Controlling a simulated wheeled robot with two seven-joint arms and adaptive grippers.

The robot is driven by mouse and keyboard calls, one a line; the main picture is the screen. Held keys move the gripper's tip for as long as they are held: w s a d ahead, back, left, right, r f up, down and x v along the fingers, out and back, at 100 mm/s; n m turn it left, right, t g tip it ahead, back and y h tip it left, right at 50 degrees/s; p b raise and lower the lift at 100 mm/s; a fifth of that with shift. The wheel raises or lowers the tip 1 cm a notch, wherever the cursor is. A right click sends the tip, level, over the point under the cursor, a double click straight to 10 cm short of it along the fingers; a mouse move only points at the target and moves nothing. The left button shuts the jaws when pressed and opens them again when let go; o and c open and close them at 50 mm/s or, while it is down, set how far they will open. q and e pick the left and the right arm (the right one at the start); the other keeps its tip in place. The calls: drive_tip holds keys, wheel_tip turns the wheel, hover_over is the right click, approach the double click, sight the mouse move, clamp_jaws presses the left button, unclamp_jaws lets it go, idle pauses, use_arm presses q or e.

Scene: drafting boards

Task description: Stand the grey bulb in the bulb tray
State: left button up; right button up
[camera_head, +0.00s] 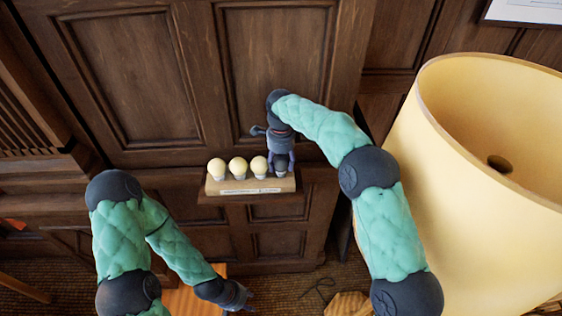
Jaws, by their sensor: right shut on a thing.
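The bulb tray (215,188) is a pale wooden block with a label on its front, on a small ledge against the panelled wall. Three cream bulbs stand in a row in it: the left bulb (217,167), the middle bulb (238,167) and the right bulb (259,166). My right gripper (281,163) points down over the tray's right end, shut on the grey bulb (281,168). The grey bulb is upright, beside the right cream bulb, and partly hidden by the fingers. I cannot tell whether its base is seated. My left gripper (243,297) is low, below the tray, and its fingers are unclear.
A large yellow lampshade (470,190) fills the right side, close to my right arm. Dark wood panelling (130,75) stands behind the tray. A wooden surface (185,300) lies low, near my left gripper. The space left of the tray looks clear.

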drive_tip(key=shift+f, duration=0.5)
drive_tip(key=o, duration=1)
drive_tip(key=shift+r, duration=0.1)
wheel_tip(320, 180, up, 12)
drive_tip(key=shift+f, duration=0.1)
